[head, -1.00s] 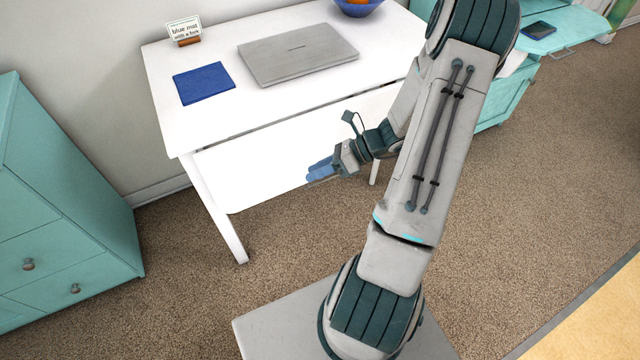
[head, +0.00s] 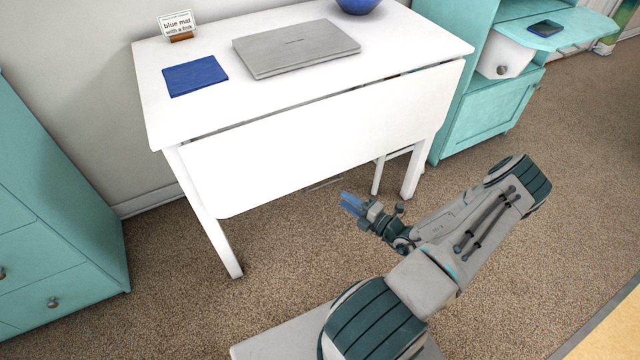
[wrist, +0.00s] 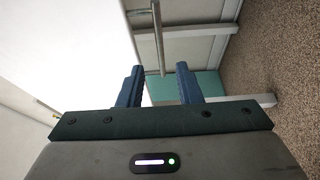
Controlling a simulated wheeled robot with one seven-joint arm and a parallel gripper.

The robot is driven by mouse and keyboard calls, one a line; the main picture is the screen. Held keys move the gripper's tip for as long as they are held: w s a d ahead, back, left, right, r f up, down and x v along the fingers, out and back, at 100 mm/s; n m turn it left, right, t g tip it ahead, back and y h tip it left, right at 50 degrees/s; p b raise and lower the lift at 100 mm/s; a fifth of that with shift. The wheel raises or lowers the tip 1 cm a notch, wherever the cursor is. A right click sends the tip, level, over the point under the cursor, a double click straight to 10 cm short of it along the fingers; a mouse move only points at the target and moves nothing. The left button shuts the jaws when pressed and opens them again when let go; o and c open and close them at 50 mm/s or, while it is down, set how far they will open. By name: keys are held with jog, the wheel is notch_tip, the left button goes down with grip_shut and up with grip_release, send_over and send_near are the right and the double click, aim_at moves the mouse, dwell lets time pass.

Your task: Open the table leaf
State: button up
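The white table (head: 300,95) stands against the wall. Its leaf (head: 320,135) hangs down along the front side, folded below the top, with a thin gap along the hinge line. My gripper (head: 350,203) is low in front of the table, near the height of the leaf's lower edge, and looks apart from it. In the wrist view my gripper (wrist: 158,84) has its two blue fingers spread with nothing between them. A large white panel, probably the leaf (wrist: 70,45), fills the left of that view. Table legs and rails show beyond the fingers.
On the tabletop are a closed grey laptop (head: 295,47), a blue mat (head: 195,75), a small sign (head: 178,24) and a blue bowl (head: 358,5). Teal drawers (head: 50,220) stand left; a teal cabinet (head: 490,95) stands right. Carpet in front is open.

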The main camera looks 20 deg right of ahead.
jog(key=b+x, duration=0.2)
jog(key=x, duration=1)
